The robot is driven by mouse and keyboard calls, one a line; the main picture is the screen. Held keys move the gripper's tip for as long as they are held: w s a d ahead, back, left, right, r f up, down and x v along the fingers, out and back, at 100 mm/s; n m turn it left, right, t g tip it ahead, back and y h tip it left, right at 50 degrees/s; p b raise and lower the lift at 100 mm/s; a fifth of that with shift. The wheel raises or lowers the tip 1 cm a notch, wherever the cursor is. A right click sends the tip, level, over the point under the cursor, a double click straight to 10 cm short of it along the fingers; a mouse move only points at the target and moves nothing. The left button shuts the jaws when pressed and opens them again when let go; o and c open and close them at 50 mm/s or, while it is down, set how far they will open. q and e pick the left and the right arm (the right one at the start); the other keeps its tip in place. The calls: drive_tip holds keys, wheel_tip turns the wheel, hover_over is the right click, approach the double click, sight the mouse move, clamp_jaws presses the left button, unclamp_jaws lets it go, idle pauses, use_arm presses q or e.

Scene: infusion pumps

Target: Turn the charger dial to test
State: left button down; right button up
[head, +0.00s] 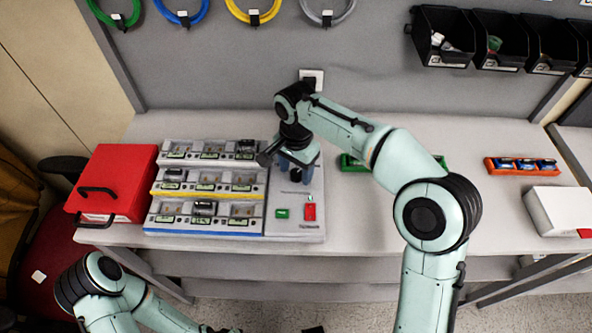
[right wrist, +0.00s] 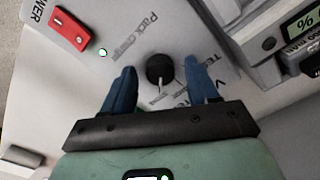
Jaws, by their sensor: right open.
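The charger (head: 294,230) is a wide unit on the bench with rows of battery bays and a grey control panel on its right. Its dial (right wrist: 158,66) is a round black knob on that panel, with a light pointer on the side nearest my gripper. Printed labels surround it, one reading "Pack charge" and one partly hidden that starts "TE". My right gripper (right wrist: 163,86) is open, its blue fingers on either side of the dial and apart from it. In the head view my right gripper (head: 297,163) hides the dial. My left arm shows at the lower left, without its fingers.
A red power switch (right wrist: 70,30) and a green display (head: 282,213) share the panel. A red box (head: 113,178) stands left of the charger. An orange battery tray (head: 522,166) and a white box (head: 560,210) are at the right.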

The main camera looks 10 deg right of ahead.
drive_tip(key=shift+f, duration=0.2)
drive_tip(key=c, duration=1)
drive_tip(key=shift+c, duration=0.2)
